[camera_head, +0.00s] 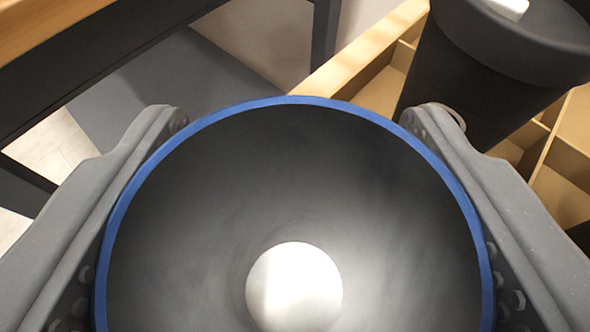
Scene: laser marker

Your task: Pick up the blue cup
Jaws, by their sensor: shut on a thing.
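The blue cup (284,101) fills the lower middle of the head camera view. I look down into its open top, with a blue rim, a dark grey inside and a round white spot at the bottom. My gripper (293,118) has one grey finger on the left side of the cup and one on the right. It is shut on the cup. The cup's outer wall and base are hidden from this angle.
A dark cylindrical container (470,75) with a white item (508,8) on top stands at the upper right, close to the right finger. A light wooden compartment tray (372,42) lies around it. A wooden-topped table edge (45,25) is at the upper left.

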